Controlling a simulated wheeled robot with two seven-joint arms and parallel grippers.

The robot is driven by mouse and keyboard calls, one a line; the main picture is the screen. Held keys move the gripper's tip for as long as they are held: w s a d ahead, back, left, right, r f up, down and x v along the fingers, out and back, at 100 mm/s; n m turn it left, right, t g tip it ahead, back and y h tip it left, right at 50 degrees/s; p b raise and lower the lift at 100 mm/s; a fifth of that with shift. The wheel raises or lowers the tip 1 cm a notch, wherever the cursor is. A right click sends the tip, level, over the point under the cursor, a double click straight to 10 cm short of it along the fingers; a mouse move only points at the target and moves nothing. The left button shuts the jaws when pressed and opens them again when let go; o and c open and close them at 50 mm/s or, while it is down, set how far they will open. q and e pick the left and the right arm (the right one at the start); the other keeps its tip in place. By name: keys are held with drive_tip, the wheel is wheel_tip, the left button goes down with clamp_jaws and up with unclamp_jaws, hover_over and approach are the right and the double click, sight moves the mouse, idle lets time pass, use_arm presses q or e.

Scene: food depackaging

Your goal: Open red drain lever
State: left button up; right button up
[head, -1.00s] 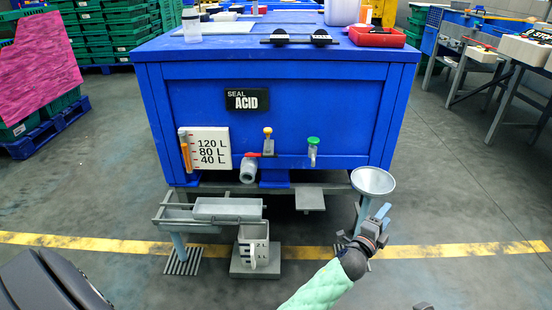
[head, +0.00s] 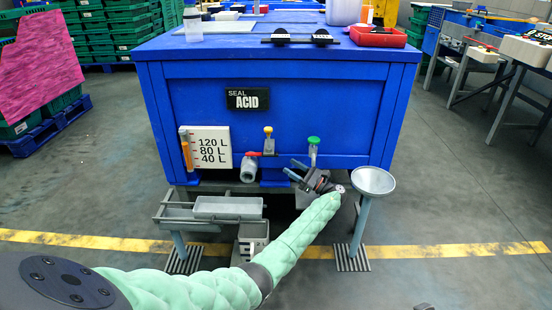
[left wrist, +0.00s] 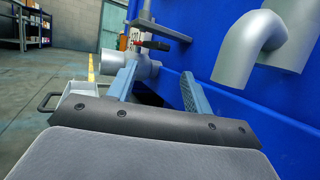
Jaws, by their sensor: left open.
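The red drain lever (head: 253,154) lies on top of the grey drain valve (head: 249,171), low on the front of the blue tank. In the left wrist view the red lever (left wrist: 151,44) shows above the valve pipe (left wrist: 112,62), ahead and between the two blue-grey fingers. My left gripper (head: 294,168) is open and empty, to the right of the lever and apart from it, its fingers pointing left toward the valve. The left wrist view shows the same open gripper (left wrist: 160,85). My right gripper is not in view.
A green-handled tap (head: 313,148) is right above my left gripper; its grey bent pipe (left wrist: 250,45) looms close in the left wrist view. A yellow-topped valve (head: 268,141) stands between. A grey tray (head: 228,208) sits below the lever.

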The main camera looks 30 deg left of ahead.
sight(276, 156)
use_arm(q)
drive_tip(key=shift+g, duration=0.4)
drive_tip(key=shift+r+b+x, duration=0.2)
drive_tip(key=shift+b+x, duration=0.3)
drive_tip(key=shift+x, duration=3.55)
drive_tip(key=shift+s, duration=0.1)
clamp_jaws()
